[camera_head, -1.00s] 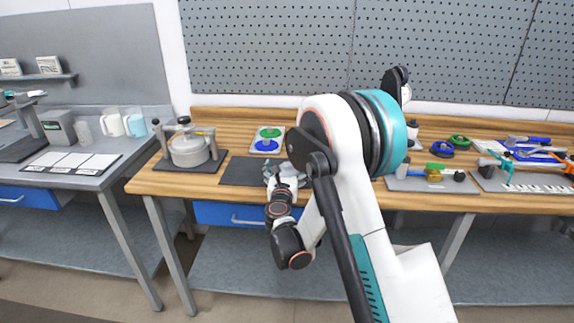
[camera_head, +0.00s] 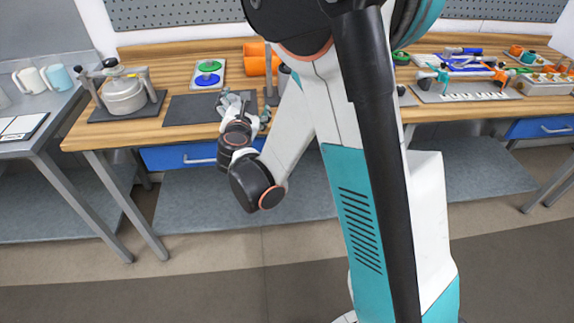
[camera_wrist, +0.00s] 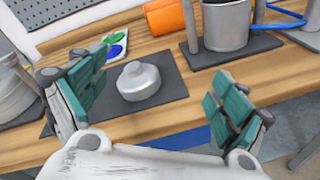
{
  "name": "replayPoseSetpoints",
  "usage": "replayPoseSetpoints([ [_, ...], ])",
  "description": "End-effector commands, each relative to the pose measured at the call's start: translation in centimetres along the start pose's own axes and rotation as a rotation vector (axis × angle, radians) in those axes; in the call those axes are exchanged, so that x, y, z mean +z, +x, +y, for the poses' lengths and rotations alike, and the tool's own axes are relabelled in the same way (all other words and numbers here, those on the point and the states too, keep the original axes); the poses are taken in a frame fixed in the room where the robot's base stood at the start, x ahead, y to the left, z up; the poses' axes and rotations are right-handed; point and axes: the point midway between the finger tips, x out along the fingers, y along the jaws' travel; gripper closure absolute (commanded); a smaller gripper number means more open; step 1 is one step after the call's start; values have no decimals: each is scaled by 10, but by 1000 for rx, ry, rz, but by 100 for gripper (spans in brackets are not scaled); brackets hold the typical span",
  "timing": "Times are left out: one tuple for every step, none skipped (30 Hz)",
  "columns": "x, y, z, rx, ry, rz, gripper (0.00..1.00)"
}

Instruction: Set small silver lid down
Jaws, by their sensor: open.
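In the wrist view, the small silver lid (camera_wrist: 138,81) rests on a dark grey mat (camera_wrist: 173,88) on the wooden bench. It is round with a raised knob on top. My gripper (camera_wrist: 158,98) is open, its teal-padded fingers wide apart with the lid seen between and beyond them. No finger touches the lid in that view. In the head view, my gripper (camera_head: 243,108) is at the right part of the mat (camera_head: 190,109), and the lid there is hidden or too small to make out.
A silver pot on a dark base (camera_head: 124,95) stands at the left. A panel with green and blue discs (camera_head: 208,73) lies behind the mat. An orange cylinder (camera_wrist: 165,17) and another metal pot (camera_wrist: 226,24) stand behind and right. The mat's left part is clear.

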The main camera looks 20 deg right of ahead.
Motion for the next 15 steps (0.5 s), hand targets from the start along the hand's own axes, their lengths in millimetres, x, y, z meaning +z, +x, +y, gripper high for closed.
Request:
replayPoseSetpoints([
  [14, -7, -6, -30, 92, 20, 8],
  [20, -11, -10, -49, 153, 33, 8],
  [27, -17, -15, -74, 236, 50, 8],
  [33, -22, -18, -93, 297, 62, 8],
  [38, -27, -22, -114, 357, 73, 8],
  [44, -34, -27, -141, 437, 87, 8],
  [49, -40, -31, -162, 497, 98, 8],
  [53, -46, -35, -184, 557, 107, 8],
  [58, -54, -40, -214, 638, 120, 8],
  [61, -61, -44, -235, 697, 129, 8],
  [64, -68, -48, -258, 757, 137, 8],
  [68, -77, -54, -290, 835, 147, 8],
  [70, -85, -57, -314, 894, 155, 8],
  [72, -93, -61, -338, 953, 161, 8],
  [74, -104, -66, -372, 1032, 170, 8],
])
